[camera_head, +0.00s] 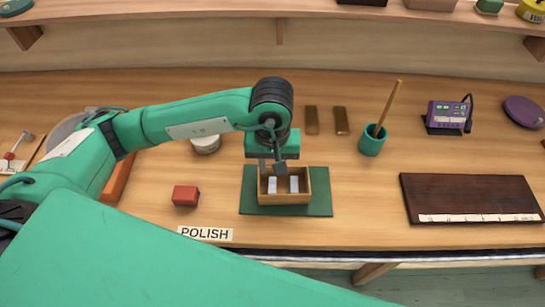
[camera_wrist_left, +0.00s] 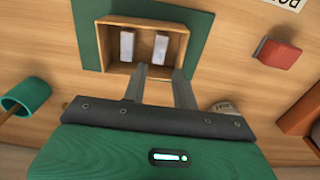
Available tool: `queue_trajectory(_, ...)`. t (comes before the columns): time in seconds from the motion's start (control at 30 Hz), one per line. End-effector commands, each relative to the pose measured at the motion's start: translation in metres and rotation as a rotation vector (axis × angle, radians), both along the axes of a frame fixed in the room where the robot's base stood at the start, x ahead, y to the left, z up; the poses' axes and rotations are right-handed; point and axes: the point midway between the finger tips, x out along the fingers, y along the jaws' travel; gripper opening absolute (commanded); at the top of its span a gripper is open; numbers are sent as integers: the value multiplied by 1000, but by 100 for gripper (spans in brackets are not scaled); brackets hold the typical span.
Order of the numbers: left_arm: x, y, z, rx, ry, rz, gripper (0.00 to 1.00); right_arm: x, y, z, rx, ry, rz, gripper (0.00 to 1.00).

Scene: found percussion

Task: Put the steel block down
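Two pale, silvery blocks stand apart inside a small open wooden box: a left one (camera_head: 272,185) and a right one (camera_head: 294,184). They also show in the left wrist view, one at left (camera_wrist_left: 127,45) and one at right (camera_wrist_left: 160,48). I cannot tell by look which is the steel block. The box (camera_head: 284,199) sits on a green mat (camera_head: 322,207). My left gripper (camera_head: 277,168) is over the box's back part. In the left wrist view its fingers (camera_wrist_left: 159,72) are apart with nothing between them, close to the box rim. My right gripper is not in view.
A red block (camera_head: 185,196) and a POLISH label (camera_head: 205,233) lie left of the mat. Two brown bars (camera_head: 312,120), a teal cup (camera_head: 371,141) with a stick and a white-lidded jar (camera_head: 206,144) stand behind. A dark board (camera_head: 468,194) lies right. Bare table separates mat and board.

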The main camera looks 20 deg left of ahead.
Motion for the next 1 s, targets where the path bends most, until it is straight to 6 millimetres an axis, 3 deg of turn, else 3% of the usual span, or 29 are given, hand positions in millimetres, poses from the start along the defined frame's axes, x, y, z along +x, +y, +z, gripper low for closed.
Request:
queue_trajectory(0.2,1,0,29,0,-3,-1,29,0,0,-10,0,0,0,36)
queue_trajectory(0.33,0,0,37,-1,-1,0,29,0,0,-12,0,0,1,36)
queue_trajectory(1.0,0,0,40,0,1,-1,29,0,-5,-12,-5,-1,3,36)
